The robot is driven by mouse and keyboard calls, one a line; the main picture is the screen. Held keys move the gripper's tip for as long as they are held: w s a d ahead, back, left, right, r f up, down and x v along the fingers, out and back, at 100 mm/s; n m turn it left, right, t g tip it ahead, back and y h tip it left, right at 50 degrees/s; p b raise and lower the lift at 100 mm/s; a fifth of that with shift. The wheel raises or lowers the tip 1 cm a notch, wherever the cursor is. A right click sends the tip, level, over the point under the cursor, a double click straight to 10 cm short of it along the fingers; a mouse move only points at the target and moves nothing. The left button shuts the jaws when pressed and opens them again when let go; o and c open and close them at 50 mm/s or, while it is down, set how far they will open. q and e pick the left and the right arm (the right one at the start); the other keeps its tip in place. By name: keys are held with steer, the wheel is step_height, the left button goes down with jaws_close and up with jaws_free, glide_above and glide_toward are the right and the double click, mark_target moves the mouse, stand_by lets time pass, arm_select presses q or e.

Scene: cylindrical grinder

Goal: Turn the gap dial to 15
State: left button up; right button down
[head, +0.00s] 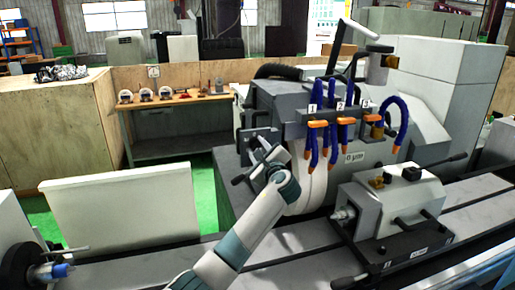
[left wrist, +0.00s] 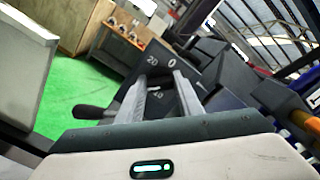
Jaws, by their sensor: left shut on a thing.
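My left gripper (head: 264,153) is at the grinder's front, left of the wheel guard. In the left wrist view its two fingers (left wrist: 160,82) reach to the dial and are shut on its grip, which they partly hide. In the head view the dial is too small and covered to read. A label on the machine (head: 353,157) reads 0 µm. My right gripper is not in view.
A black-knobbed lever (head: 238,180) sticks out close to my left gripper. Blue coolant hoses with orange nozzles (head: 318,124) hang to its right. A white panel (head: 120,208) stands at left.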

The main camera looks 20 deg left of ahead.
arm_select(q)
steer(key=o, duration=1)
steer(key=shift+s+d+f+b, duration=0.15)
steer(key=shift+s+d+b, duration=0.25)
steer(key=shift+s, duration=0.15)
steer(key=b+v, duration=0.6)
steer(key=v, duration=1)
